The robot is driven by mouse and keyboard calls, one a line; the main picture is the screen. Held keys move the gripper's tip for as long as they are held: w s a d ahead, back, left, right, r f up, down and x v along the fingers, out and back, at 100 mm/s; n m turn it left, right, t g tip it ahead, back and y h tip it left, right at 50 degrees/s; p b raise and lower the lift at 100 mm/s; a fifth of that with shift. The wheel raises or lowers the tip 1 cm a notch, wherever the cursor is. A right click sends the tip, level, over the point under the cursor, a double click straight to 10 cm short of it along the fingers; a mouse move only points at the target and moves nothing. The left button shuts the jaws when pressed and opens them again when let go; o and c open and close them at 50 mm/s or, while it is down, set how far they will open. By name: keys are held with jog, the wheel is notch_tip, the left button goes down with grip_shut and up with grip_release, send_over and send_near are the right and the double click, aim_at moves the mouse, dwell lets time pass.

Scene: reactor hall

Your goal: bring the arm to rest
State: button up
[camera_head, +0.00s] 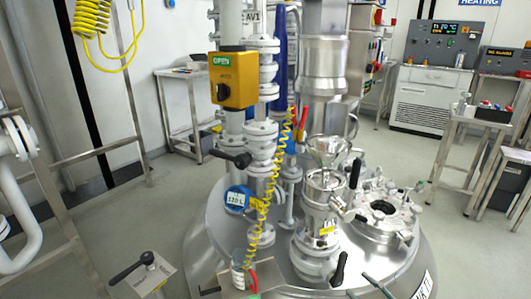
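The task names no object apart from my arm. I see no part of my arm or my gripper that I can make out with certainty in the head view, so its pose and the state of its fingers are hidden from me. The steel reactor vessel (205,243) fills the lower middle. A glass or steel funnel (327,150) stands on a flanged port at its top. A yellow box marked OPEN (233,80) is fixed to the piping at left of centre.
A round lid (384,209) with clamps is on the vessel's right. A black-handled lever (131,268) stands at lower left. A coiled yellow hose (92,20) hangs at upper left. A side table (476,124) stands at right. Floor (420,160) is clear between.

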jog(key=s+a+r+n+g, duration=0.55)
jog(key=r+n+g, duration=0.35)
jog(key=n, duration=0.8)
jog(key=s+a+r+n+g, duration=0.55)
jog(key=r+n+g, duration=0.4)
jog(key=n, duration=0.65)
jog(key=s+d+r+n+t+h, duration=0.2)
jog(key=s+r+n+h, duration=0.35)
jog(key=s+n, duration=0.55)
jog(key=s+d+r+n+t+h, duration=0.1)
jog(key=s+d+r+n+h, duration=0.35)
jog(key=n, duration=0.95)
notch_tip(320, 180, up, 23)
jog(key=s+a+t+h+p, duration=0.1)
jog(key=a+t+h+p, duration=0.1)
jog(key=p, duration=1.9)
jog(key=shift+s+t+h, duration=0.25)
jog(key=shift+t+h, duration=0.05)
jog(key=shift+t, duration=0.55)
